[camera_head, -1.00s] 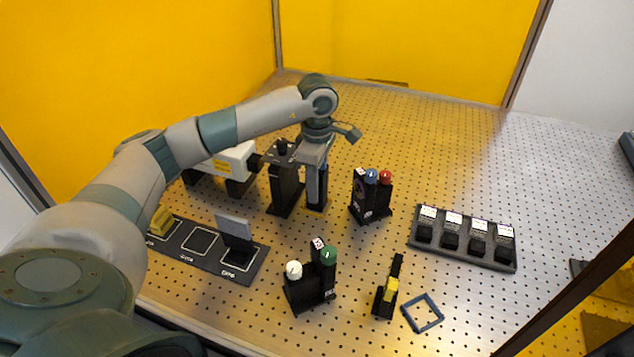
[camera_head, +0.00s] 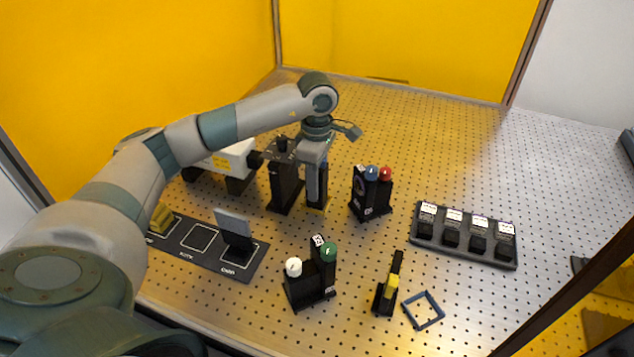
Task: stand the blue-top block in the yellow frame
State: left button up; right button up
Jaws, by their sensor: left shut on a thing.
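My left gripper (camera_head: 313,183) points down near the middle of the table, shut on a tall dark block (camera_head: 322,192), which seems to be the blue-top block. The gripper covers the block's top, so its colour is hard to see now. The block is upright. A yellow edge, seemingly of the yellow frame (camera_head: 316,211), shows around its foot. I cannot tell whether the block rests fully on the table. My right gripper is not in view.
A black post (camera_head: 284,188) stands close left of the held block, and a unit with blue and red knobs (camera_head: 371,195) to its right. Nearer are a unit with white and green knobs (camera_head: 312,278), a blue square frame (camera_head: 424,310) and a slotted rack (camera_head: 464,240).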

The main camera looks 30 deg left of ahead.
pick_arm(q)
jog(key=shift+f, duration=0.15)
jog(key=o, duration=1.4)
jog(key=shift+c, duration=0.2)
jog(key=shift+r+p, duration=0.35)
jog(key=shift+r, duration=0.85)
jog(key=shift+r+p, duration=0.5)
jog(key=shift+r, duration=0.75)
jog(key=shift+r+p, duration=0.35)
jog(key=shift+r, duration=0.7)
